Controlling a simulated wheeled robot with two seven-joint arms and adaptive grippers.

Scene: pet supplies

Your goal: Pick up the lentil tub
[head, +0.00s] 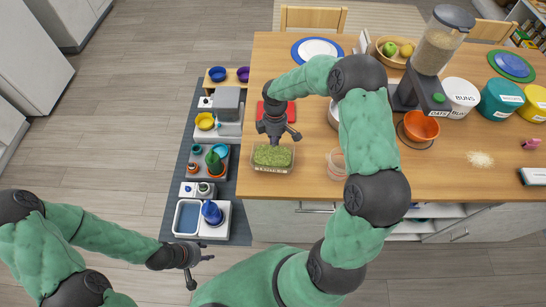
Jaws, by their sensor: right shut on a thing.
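The lentil tub (272,158) is a small, clear rectangular tub filled with green grains, at the table's left front corner. It has a pale label on its front that is too small to read. My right gripper (275,142) reaches down from above at its back edge and is shut on it. The contact is partly hidden by the gripper, and I cannot tell whether the tub is clear of the table. My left gripper (202,271) is open and empty, low over the floor left of the table.
A red item (277,107) lies just behind the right gripper. A clear cup (336,163) stands right of the tub. An oats dispenser (438,42), an orange bowl (421,126) and lidded tubs (460,97) stand further right. A dark mat (176,167) with pet supplies lies on the floor.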

